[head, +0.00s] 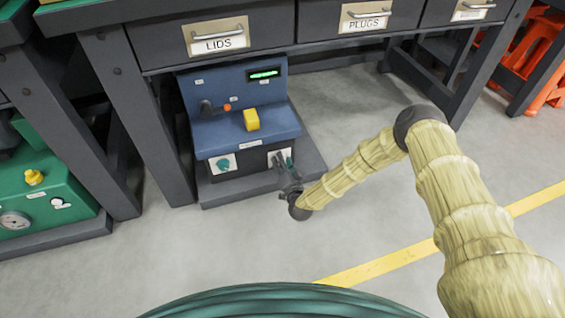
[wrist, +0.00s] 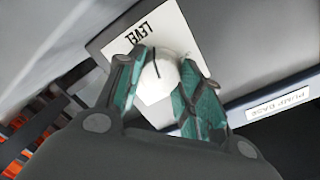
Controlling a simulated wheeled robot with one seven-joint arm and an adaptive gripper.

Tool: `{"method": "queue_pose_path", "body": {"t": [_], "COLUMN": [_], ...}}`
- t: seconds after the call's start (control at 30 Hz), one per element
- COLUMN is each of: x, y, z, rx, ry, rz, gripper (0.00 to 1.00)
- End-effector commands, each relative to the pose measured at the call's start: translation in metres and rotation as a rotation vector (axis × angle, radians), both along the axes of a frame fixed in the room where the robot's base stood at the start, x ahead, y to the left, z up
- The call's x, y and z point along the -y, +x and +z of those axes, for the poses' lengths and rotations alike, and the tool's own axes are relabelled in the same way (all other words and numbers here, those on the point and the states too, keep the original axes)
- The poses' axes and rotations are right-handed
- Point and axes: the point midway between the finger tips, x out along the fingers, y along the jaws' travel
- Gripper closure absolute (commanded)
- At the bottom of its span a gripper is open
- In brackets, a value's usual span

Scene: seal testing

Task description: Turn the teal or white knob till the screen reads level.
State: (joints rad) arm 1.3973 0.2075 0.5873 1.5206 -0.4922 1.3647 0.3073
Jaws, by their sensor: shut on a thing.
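The blue machine (head: 240,130) stands low beneath the drawers. Its small green-lit screen (head: 264,74) is at the upper right; the reading is too small to make out. The teal knob (head: 223,163) sits on a white plate at the lower left of the front. The white knob (wrist: 160,76) is on a plate (wrist: 116,46) marked LEVEL, with a dark line across its face. My gripper (wrist: 166,82) is shut on the white knob, its teal-padded fingers on either side. In the head view my gripper (head: 284,164) covers most of that knob.
A yellow block-like control (head: 251,119), a dark lever (head: 207,107) and an orange button (head: 228,107) are on the machine. Dark bench legs (head: 140,110) stand close at its left. A green unit with a gauge (head: 40,195) is farther left. Open floor lies in front.

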Motion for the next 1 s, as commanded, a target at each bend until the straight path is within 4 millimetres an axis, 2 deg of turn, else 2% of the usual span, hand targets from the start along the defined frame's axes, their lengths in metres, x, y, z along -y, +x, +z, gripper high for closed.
{"method": "queue_pose_path", "body": {"t": [0.33, 0.37, 0.47, 0.83, 1.0], "x": [0.002, 0.002, 0.002, 0.0, 0.005], "y": [0.003, 0.003, 0.003, -0.001, -0.016], "z": [0.0, 0.0, 0.0, 0.0, 0.0], "rx": [0.001, 0.001, 0.002, 0.0, -0.001], "ry": [-0.001, -0.001, -0.001, 0.001, 0.0], "rz": [-0.004, -0.004, -0.004, 0.0, 0.001], "gripper": [0.88, 0.58, 0.42, 0.42, 0.42]}}
